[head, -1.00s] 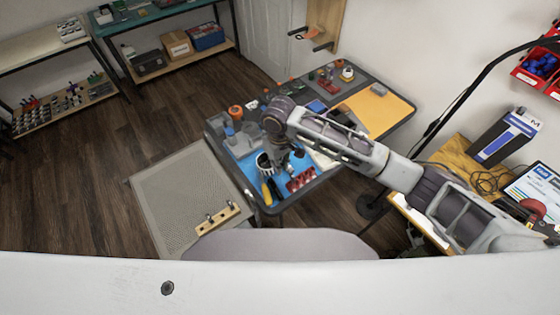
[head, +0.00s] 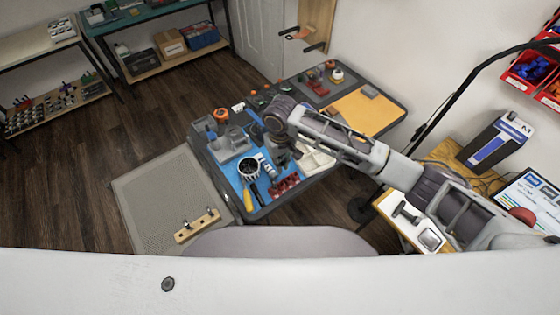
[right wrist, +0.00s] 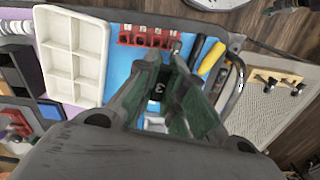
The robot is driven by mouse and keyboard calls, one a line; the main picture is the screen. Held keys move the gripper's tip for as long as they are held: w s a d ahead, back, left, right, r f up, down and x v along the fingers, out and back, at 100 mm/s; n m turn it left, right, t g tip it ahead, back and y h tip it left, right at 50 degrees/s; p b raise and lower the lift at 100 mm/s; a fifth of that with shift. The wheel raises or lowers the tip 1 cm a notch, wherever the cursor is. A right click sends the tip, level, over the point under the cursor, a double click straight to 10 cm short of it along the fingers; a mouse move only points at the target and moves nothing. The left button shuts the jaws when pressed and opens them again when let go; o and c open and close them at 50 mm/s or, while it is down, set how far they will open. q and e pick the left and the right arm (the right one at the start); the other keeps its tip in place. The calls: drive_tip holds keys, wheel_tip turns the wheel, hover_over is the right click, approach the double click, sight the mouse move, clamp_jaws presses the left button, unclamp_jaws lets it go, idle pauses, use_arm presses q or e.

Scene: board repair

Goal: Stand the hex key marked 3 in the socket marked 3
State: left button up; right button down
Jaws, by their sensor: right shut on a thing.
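My right gripper (right wrist: 163,66) is shut on a dark piece marked 3, the hex key (right wrist: 157,88), which sits between the fingers in the right wrist view. The key's lower part is hidden. The red socket block (right wrist: 150,38) lies just beyond the fingertips on the blue mat, with a row of small white labels too small to read. A grey piece shows at the block's right end. In the head view the right gripper (head: 283,158) hangs over the mat, just behind the red block (head: 284,184). My left gripper is not in view.
A white compartment tray (right wrist: 72,50) is beside the mat. A perforated grey surface (head: 160,190) with a wooden hook strip (head: 197,226) adjoins the table's left front.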

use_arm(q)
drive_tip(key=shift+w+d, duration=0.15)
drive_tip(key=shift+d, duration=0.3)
use_arm(e)
drive_tip(key=shift+w+d+m, duration=0.25)
drive_tip(key=shift+d+m, duration=0.05)
drive_tip(key=shift+m, duration=0.3)
drive_tip(key=shift+a+m, duration=0.1)
drive_tip(key=shift+m, duration=0.2)
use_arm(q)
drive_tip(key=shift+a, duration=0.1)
use_arm(e)
drive_tip(key=shift+m, duration=0.3)
drive_tip(key=shift+m, duration=0.4)
drive_tip(key=shift+f, duration=0.2)
use_arm(q)
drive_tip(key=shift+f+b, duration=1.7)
drive_tip(key=shift+b, duration=0.1)
use_arm(e)
wheel_tip(320, 180, down, 8)
